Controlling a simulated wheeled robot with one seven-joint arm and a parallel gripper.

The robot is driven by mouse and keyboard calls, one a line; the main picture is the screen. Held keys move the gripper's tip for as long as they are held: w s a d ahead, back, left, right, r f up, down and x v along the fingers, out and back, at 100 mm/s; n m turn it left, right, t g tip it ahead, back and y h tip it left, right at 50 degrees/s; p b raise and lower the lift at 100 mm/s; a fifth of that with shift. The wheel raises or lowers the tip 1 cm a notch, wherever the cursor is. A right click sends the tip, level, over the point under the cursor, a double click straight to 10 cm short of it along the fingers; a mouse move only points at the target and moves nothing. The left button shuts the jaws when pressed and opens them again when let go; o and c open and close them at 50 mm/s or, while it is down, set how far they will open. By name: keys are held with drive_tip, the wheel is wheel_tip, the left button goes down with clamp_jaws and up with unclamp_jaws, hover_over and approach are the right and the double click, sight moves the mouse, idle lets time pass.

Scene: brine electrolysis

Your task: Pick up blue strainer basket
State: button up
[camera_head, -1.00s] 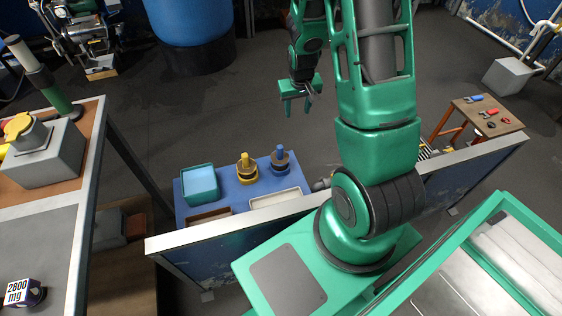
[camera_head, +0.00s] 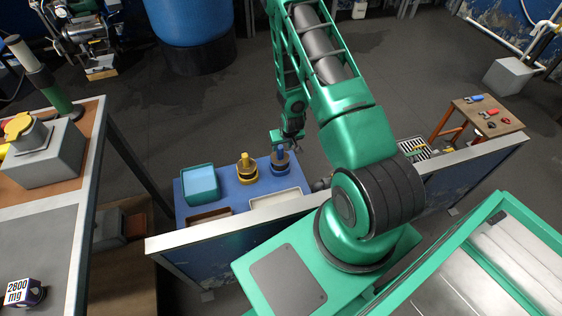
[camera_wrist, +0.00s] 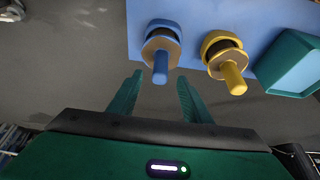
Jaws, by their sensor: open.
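The blue strainer basket (camera_head: 280,161) stands on the right part of a blue table (camera_head: 236,196). It has a dark body and an upright blue handle. In the wrist view the blue strainer basket (camera_wrist: 161,50) lies just beyond the fingertips, with its handle pointing toward the gap between them. My gripper (camera_head: 288,143) is open and empty, close by the blue handle. In the wrist view the two green fingers of my gripper (camera_wrist: 160,82) are spread apart. No contact with the handle can be made out.
A yellow strainer basket (camera_head: 247,168) stands close to the left of the blue one; it also shows in the wrist view (camera_wrist: 226,60). A teal bin (camera_head: 200,184) is at the table's left end. A pale tray (camera_head: 275,200) and a light-topped barrier (camera_head: 225,225) lie nearer.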

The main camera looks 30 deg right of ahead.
sight(280, 152)
drive_tip(key=shift+s+x, duration=0.2)
drive_tip(key=shift+x, duration=4.3)
clamp_jaws()
